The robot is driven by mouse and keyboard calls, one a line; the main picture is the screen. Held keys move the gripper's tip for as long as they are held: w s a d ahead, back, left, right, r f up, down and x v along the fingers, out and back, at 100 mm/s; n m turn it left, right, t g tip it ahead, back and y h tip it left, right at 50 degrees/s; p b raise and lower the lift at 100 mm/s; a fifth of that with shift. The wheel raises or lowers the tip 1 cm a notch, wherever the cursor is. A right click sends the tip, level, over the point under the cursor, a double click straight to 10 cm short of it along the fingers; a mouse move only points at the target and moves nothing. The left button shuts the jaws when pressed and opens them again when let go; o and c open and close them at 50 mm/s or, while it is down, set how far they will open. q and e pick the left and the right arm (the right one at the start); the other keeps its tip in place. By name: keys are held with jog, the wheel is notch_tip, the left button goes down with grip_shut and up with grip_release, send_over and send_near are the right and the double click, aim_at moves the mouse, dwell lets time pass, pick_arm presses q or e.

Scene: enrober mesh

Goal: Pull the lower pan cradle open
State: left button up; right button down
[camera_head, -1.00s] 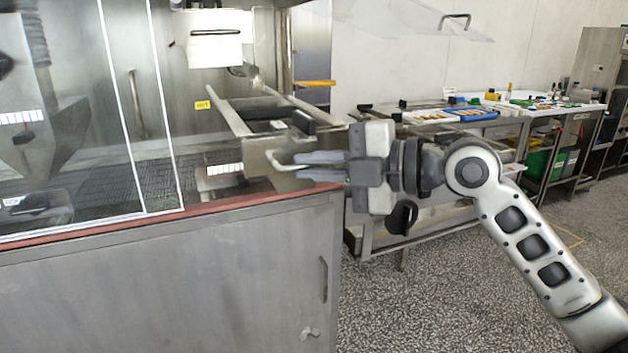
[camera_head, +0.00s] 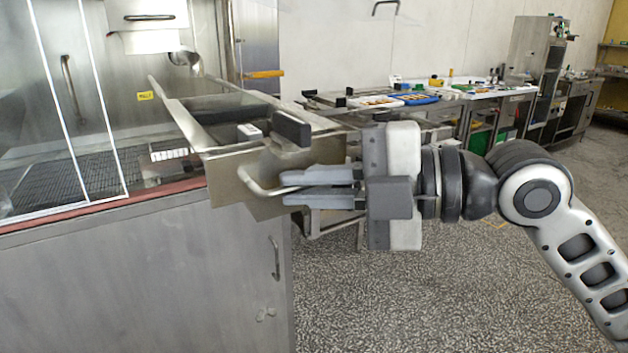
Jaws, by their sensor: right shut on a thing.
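The lower pan cradle (camera_head: 228,165) is a grey metal drawer with a front panel and long side rails, sticking out past the front edge of the steel machine. Its bent bar handle (camera_head: 256,187) is on the front panel. My right gripper (camera_head: 290,188) comes in from the right and is shut on the handle, its two fingers above and below the bar. The fingers hide part of the handle and the panel. My left gripper is not in view.
The machine cabinet (camera_head: 150,275) stands below, with clear sliding panels (camera_head: 60,110) at left. A long steel bench (camera_head: 480,95) with trays and small items runs behind my right arm. The speckled floor (camera_head: 420,300) in front is clear.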

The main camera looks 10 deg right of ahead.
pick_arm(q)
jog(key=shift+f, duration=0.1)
pick_arm(e)
jog(key=shift+s+f, duration=0.15)
jog(key=c, duration=1.8)
grip_release()
jog(key=shift+s+d, duration=0.1)
jog(key=shift+s, duration=0.05)
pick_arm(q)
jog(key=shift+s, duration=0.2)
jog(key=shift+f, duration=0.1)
pick_arm(e)
jog(key=shift+d, duration=0.1)
